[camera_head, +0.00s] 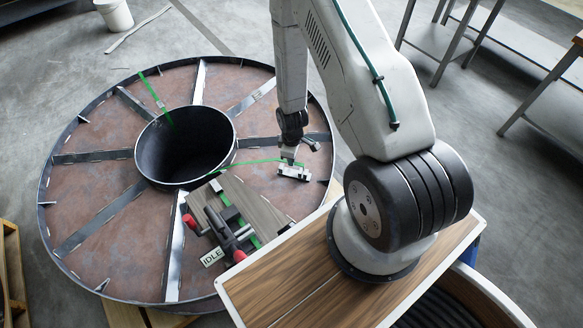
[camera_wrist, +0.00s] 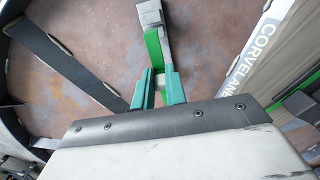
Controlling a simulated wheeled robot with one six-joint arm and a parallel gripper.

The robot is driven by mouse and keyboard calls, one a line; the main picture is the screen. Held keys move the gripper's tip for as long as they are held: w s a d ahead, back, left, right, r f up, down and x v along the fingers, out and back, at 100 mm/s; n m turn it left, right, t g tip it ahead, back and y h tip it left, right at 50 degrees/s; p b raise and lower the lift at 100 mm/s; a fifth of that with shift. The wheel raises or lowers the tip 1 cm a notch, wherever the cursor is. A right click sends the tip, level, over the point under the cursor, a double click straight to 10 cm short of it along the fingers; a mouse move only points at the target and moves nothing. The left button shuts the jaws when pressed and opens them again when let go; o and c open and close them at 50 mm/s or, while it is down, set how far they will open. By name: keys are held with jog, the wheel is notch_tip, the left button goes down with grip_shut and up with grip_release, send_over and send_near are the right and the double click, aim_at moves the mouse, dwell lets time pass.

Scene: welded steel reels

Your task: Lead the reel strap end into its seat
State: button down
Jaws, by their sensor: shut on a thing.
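A large steel reel (camera_head: 95,235) lies flat with a dark open hub (camera_head: 187,148). My gripper (camera_wrist: 159,84) is low over the reel's right side, its teal fingers shut on the green strap (camera_wrist: 158,58). A grey metal piece (camera_wrist: 150,18) shows on the strap beyond the fingers. In the head view the strap (camera_head: 240,163) runs from the hub side to my gripper (camera_head: 292,172). A strapping tool (camera_head: 228,235) with red-ended handles sits on a board at the reel's near side, with green strap at it. I cannot make out the seat.
Another green strap length (camera_head: 153,92) crosses the reel's upper left into the hub. Radial steel bars (camera_head: 92,157) stand across the reel face. A white bucket (camera_head: 114,14) is at the back left. Metal tables (camera_head: 480,35) stand at the right.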

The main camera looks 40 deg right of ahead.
jog(key=shift+r, duration=2.7)
jog(key=shift+r, duration=3.2)
jog(key=s+a+m, duration=0.3)
jog(key=s+a, duration=0.1)
jog(key=a, duration=0.9)
jog(key=s+a+m, duration=0.4)
jog(key=a, duration=0.9)
jog(key=shift+s+a, duration=0.25)
jog(key=shift+s, duration=0.1)
jog(key=shift+f, duration=0.2)
jog(key=shift+f, duration=0.65)
jog(key=shift+f, duration=0.15)
jog(key=shift+f, duration=0.5)
